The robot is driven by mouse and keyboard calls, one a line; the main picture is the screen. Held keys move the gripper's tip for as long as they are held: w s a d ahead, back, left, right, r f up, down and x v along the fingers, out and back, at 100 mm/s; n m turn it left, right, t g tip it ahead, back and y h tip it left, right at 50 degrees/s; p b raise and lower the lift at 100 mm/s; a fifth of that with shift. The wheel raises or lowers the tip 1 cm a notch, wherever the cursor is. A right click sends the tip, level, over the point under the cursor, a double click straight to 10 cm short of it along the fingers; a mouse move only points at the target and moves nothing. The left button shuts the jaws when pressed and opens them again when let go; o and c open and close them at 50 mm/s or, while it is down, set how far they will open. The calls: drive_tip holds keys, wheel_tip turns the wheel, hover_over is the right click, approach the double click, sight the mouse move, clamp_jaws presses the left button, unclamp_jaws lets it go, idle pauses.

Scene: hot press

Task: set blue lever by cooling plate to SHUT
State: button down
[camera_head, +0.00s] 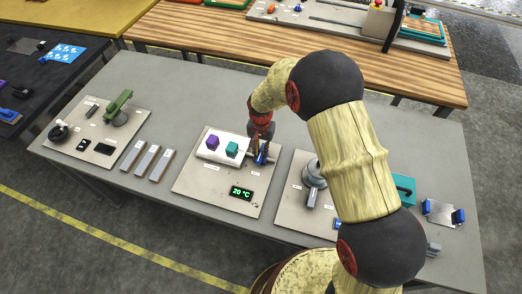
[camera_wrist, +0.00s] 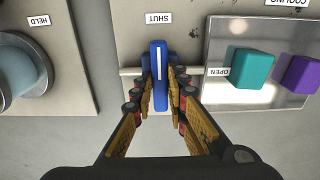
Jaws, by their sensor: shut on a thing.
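The blue lever (camera_wrist: 158,58) has a white stripe. In the wrist view it stands upright in the picture, its striped end towards the SHUT label (camera_wrist: 158,17). The OPEN label (camera_wrist: 238,72) is to its right. My gripper (camera_wrist: 160,82) is shut on the lever, one finger on each side. In the head view my gripper (camera_head: 262,149) is at the right side of the cooling plate (camera_head: 222,157) and partly hides the blue lever (camera_head: 261,158). The cooling plate (camera_wrist: 215,40) is a shiny panel bearing a teal block (camera_wrist: 250,68) and a purple block (camera_wrist: 300,74).
A display (camera_head: 241,193) reading 20 °C is on the same board. Another board with a grey round part (camera_head: 313,172) stands close on the right, partly behind my arm; a HELD label (camera_wrist: 39,20) shows there. Grey bars (camera_head: 146,161) lie left on the table.

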sight(261, 152)
drive_tip(key=c, duration=1.8)
unclamp_jaws()
drive_tip(key=shift+o, duration=0.2)
drive_tip(key=shift+r, duration=0.1)
wheel_tip(261, 152, up, 12)
